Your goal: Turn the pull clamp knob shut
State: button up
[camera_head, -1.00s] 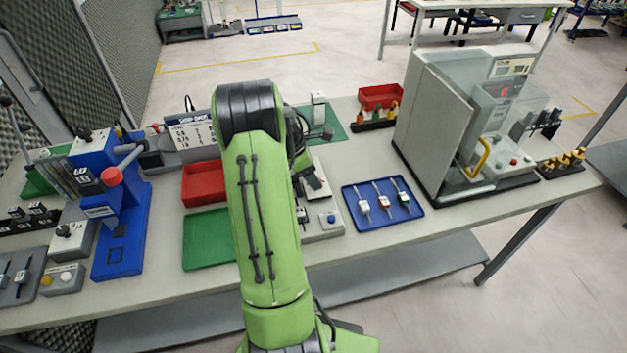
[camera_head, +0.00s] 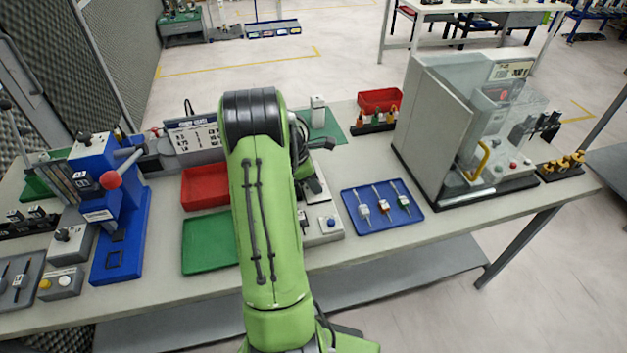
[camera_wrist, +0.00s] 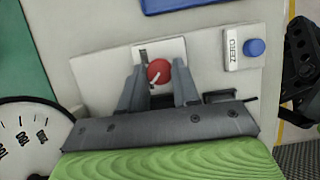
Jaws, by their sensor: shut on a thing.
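The pull clamp knob is a round red knob (camera_wrist: 158,71) with a white pointer line, on a white plate (camera_wrist: 148,52) in the wrist view. The line slants towards the lower left. My gripper (camera_wrist: 159,76) has its two grey fingers on either side of the knob, shut on it. In the head view my green arm hides the knob and the gripper. Part of the grey tester (camera_head: 325,228) that carries the knob shows to the right of the arm. A blue button (camera_wrist: 254,47) sits beside a ZERO label (camera_wrist: 232,49) on the same panel.
A dial gauge (camera_wrist: 28,135) stands at the lower left of the wrist view. On the bench, a blue tray (camera_head: 382,207) with several small parts lies right of the tester.

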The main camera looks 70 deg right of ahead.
jog(key=shift+r+m+p, duration=0.1)
jog(key=shift+m+p, duration=0.2)
jog(key=shift+p, duration=0.05)
jog(key=m+y+p, duration=0.1)
jog(key=m+p, duration=0.1)
jog(key=m, duration=0.1)
jog(key=shift+w+d+r+g+p, duration=0.1)
jog(key=shift+d+g+p, duration=0.05)
jog(key=shift+g+p, duration=0.2)
jog(key=m+y, duration=0.1)
jog(key=m, duration=0.1)
jog(key=m+y+p, duration=0.1)
jog(key=m, duration=0.1)
jog(key=shift+d+m+p, duration=0.2)
jog(key=shift+m+p, duration=0.1)
jog(key=m, duration=0.2)
jog(key=m+t+y, duration=0.1)
jog(key=m, duration=0.1)
jog(key=shift+d+m+y, duration=0.15)
jog(key=shift+m+y, duration=0.15)
jog(key=m, duration=0.2)
jog(key=m+t+y, duration=0.1)
jog(key=m, duration=0.1)
jog(key=shift+s+d+m, duration=0.1)
jog(key=shift+s+m, duration=0.1)
jog(key=shift+m, duration=0.2)
jog(key=o, duration=1.1)
jog(key=shift+c, duration=0.2)
